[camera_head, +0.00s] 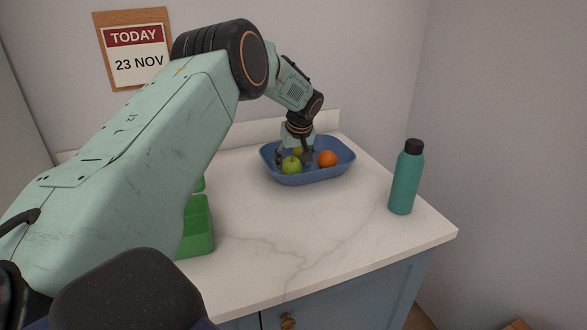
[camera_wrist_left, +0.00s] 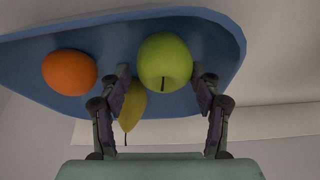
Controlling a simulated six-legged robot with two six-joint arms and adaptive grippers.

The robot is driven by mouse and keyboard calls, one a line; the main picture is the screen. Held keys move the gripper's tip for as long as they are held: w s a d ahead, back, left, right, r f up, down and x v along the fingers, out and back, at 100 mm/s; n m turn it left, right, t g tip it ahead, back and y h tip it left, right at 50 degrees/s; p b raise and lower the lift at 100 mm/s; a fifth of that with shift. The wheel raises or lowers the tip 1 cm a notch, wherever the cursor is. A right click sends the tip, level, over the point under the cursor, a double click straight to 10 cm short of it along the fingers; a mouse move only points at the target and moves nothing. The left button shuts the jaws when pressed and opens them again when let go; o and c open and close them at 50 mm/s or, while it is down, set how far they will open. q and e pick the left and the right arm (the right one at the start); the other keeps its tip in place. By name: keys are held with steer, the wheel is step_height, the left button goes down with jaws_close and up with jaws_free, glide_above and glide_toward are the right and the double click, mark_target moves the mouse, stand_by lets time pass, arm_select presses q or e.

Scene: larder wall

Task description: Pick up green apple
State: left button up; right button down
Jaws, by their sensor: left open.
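The green apple (camera_head: 291,165) sits in the blue tray (camera_head: 301,179) on the counter, toward its left side in the head view. My left gripper (camera_head: 293,158) reaches down into the tray at the apple. In the left wrist view the green apple (camera_wrist_left: 165,61) lies between and just beyond the fingertips of my left gripper (camera_wrist_left: 162,78), which are spread apart. I cannot tell whether a finger touches it. My right gripper is in neither view.
An orange (camera_head: 327,158) lies right of the apple in the tray. A yellow pear-like fruit (camera_wrist_left: 131,106) is beside one finger. A teal bottle (camera_head: 405,178) stands right of the tray, and a green container (camera_head: 197,228) is at left. The front counter is clear.

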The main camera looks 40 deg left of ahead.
arm_select(q)
steer(key=shift+a+f, duration=0.3)
steer(key=shift+f, duration=0.35)
steer(key=shift+a+f, duration=0.1)
steer(key=shift+f, duration=0.05)
steer(key=shift+s+d+r, duration=0.25)
steer(key=shift+s, duration=0.1)
steer(key=shift+w+f, duration=0.2)
steer(key=c, duration=0.5)
steer(key=shift+s+r, duration=0.1)
steer(key=shift+r, duration=0.05)
steer(key=c, duration=0.5)
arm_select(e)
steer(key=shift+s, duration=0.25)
arm_select(q)
steer(key=shift+a, duration=0.1)
